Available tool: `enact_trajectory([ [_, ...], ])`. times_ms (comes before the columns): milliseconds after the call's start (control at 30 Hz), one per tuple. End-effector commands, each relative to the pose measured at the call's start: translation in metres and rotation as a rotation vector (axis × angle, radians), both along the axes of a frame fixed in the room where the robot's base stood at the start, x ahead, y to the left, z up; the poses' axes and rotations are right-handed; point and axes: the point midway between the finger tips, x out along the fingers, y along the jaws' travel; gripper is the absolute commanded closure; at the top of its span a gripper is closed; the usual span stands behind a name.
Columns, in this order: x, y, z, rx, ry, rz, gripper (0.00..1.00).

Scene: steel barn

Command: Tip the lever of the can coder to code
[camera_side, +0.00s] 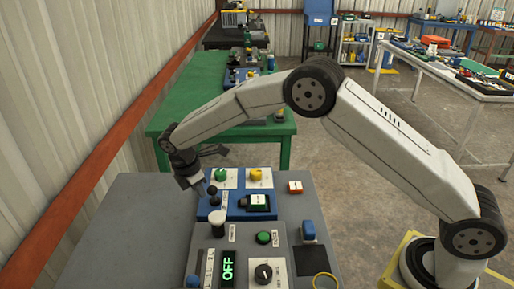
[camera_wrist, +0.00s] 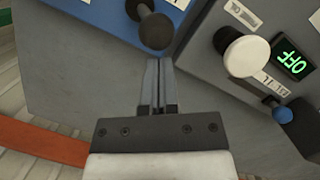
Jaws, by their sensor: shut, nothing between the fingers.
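A blue control box (camera_side: 238,207) stands on the grey table and carries a lever with a dark ball knob (camera_side: 212,190). In the wrist view this lever (camera_wrist: 154,29) rises from the blue box (camera_wrist: 110,22), its ball just beyond my fingertips. My gripper (camera_side: 198,189) is shut and empty, pointing down at the left edge of the blue box. Its fingers (camera_wrist: 158,68) appear close to the ball; I cannot tell if they touch. A grey box (camera_side: 205,243) in front has a small blue-knobbed lever (camera_side: 193,281). The labels are too small to read, so which box is the can coder is unclear.
The grey box has a cream knob (camera_side: 217,219), a green "OFF" display (camera_side: 228,266) and a black dial (camera_side: 264,273). The grey table (camera_side: 120,230) is clear at left.

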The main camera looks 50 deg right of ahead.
Motion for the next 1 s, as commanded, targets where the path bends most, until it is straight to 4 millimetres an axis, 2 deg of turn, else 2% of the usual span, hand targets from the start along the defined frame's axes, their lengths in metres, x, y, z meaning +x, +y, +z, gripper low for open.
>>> enact_trajectory([
  [1000,0.0090,-0.0095,0.0048,0.095,0.096,-0.002,1.00],
])
